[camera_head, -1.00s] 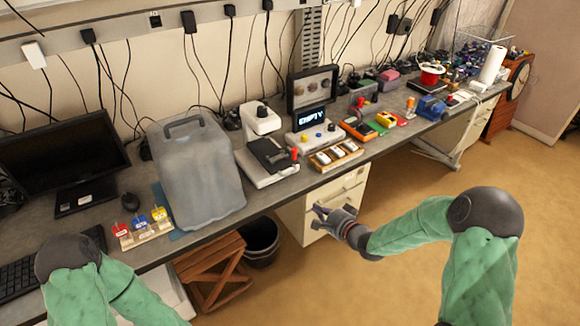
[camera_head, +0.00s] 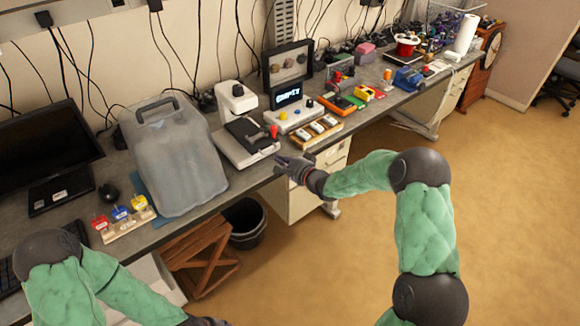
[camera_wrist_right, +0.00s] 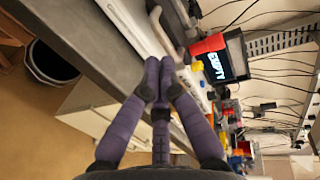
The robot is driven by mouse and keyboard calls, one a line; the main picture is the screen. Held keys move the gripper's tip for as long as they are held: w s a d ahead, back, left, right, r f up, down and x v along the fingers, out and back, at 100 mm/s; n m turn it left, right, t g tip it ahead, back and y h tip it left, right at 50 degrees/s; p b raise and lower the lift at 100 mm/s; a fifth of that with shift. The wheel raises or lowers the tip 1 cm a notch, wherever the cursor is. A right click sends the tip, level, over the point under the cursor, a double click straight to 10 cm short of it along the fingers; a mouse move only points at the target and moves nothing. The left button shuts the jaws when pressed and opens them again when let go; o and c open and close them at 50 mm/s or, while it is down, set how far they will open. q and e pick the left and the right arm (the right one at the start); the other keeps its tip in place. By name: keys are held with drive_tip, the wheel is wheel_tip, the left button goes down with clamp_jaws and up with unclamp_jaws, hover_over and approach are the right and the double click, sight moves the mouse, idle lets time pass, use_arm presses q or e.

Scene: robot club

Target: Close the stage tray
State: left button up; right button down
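The white instrument (camera_head: 240,152) with an upright column and a dark flat stage (camera_head: 248,134) stands at the bench's front edge in the head view. I take this stage to be the stage tray; how far it is out is unclear. A red knob (camera_head: 273,131) sits at its right side and shows in the wrist view (camera_wrist_right: 208,45). My right gripper (camera_head: 281,164) is just in front of the instrument's right front corner. In the wrist view its purple fingertips (camera_wrist_right: 158,72) meet, with nothing between them, near a grey bar (camera_wrist_right: 166,34). My left gripper is below the frame.
A display box (camera_head: 288,96) reading "EMPTY" stands right of the instrument. A wooden rack (camera_head: 313,134) is at the bench edge. A large grey container (camera_head: 175,160) stands left. A drawer cabinet (camera_head: 300,200) and black bin (camera_head: 245,222) are below.

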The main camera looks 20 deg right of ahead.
sight(265, 145)
drive_tip(key=shift+x, duration=1.1)
drive_tip(key=shift+w, duration=0.1)
drive_tip(key=x, duration=0.3)
drive_tip(key=r+x, duration=0.1)
drive_tip(key=x, duration=0.2)
drive_tip(key=shift+w+a+r, duration=0.15)
drive_tip(key=shift+w, duration=0.3)
drive_tip(key=shift+w+a, duration=0.1)
drive_tip(key=shift+w, duration=0.25)
drive_tip(key=shift+w+r, duration=0.1)
drive_tip(key=shift+r, duration=0.15)
drive_tip(key=shift+a, duration=0.1)
